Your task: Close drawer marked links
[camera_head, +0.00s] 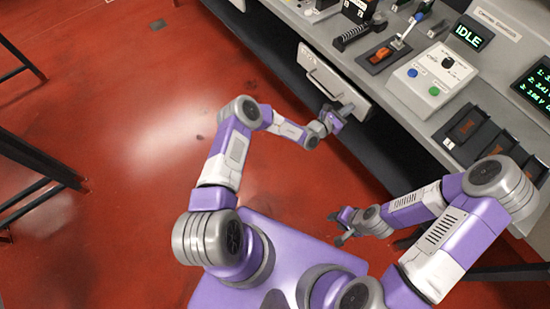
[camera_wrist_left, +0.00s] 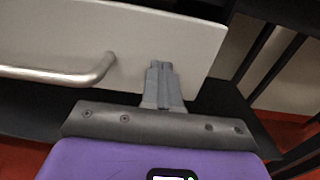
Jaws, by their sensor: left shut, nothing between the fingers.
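The drawer (camera_head: 345,78) has a pale grey front below the bench edge, with a bar handle (camera_head: 324,86). In the left wrist view its front (camera_wrist_left: 185,42) fills the top left, with the handle (camera_wrist_left: 75,72) at the left. My left gripper (camera_head: 346,108) is at the right-hand end of the drawer front. Its fingers are shut and empty, with the tips (camera_wrist_left: 160,68) against or just before the panel, right of the handle. No drawer label is readable, and how far the drawer stands out is hard to tell. My right gripper (camera_head: 335,228) is open and empty, low over the floor.
The bench above carries a control box (camera_head: 432,78) with coloured buttons, an orange switch (camera_head: 382,55), an IDLE display (camera_head: 469,36) and dark battery slots (camera_head: 468,127). Dark space lies under the bench. The red floor (camera_head: 130,150) at left is clear, with black frame legs (camera_head: 40,155) at the edge.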

